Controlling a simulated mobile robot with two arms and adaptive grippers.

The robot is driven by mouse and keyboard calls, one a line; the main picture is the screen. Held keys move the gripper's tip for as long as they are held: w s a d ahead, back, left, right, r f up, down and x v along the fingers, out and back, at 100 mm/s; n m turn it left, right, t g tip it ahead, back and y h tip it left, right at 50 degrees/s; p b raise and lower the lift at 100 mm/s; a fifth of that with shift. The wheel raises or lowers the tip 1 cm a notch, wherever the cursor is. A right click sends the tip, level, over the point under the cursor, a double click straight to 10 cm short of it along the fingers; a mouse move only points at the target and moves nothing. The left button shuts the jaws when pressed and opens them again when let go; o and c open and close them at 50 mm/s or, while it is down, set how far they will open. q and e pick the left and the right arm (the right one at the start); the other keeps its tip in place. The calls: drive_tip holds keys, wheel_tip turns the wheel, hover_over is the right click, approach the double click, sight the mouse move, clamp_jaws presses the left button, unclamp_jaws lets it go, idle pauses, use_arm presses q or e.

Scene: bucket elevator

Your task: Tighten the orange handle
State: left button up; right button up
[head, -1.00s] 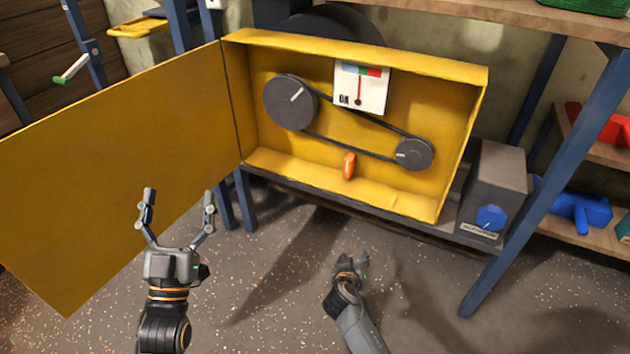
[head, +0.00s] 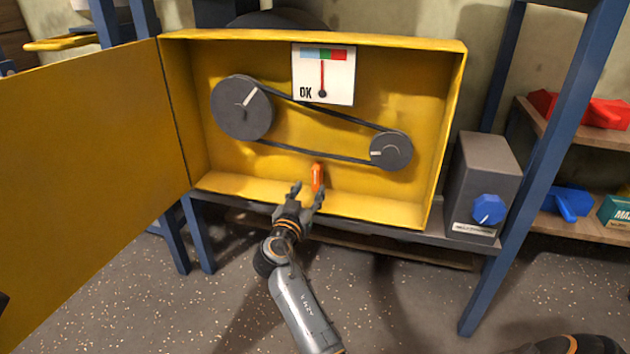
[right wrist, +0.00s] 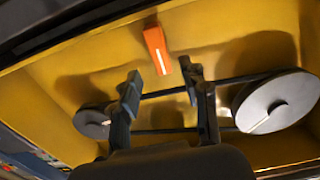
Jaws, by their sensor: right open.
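The orange handle (head: 317,177) is a small upright lever near the floor of the open yellow box, below the belt. It also shows at the top of the right wrist view (right wrist: 156,48), with a pale line on its face. My right gripper (head: 307,193) is open and empty just in front of and below the handle. In the right wrist view its spread fingers (right wrist: 162,85) point towards the handle and appear apart from it. The gauge (head: 323,75) has a red needle pointing up, near the green-red border. My left gripper is out of view.
A belt (head: 320,115) runs between a large grey pulley (head: 242,107) and a small one (head: 391,151). The yellow door (head: 90,170) stands open at left. A grey box with a blue knob (head: 488,209) stands at right, behind a blue post (head: 540,170).

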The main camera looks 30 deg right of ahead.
sight(315, 179)
drive_tip(key=b+x, duration=0.2)
drive_tip(key=x, duration=0.6)
drive_tip(key=shift+w, duration=0.1)
drive_tip(key=shift+c, duration=0.2)
clamp_jaws()
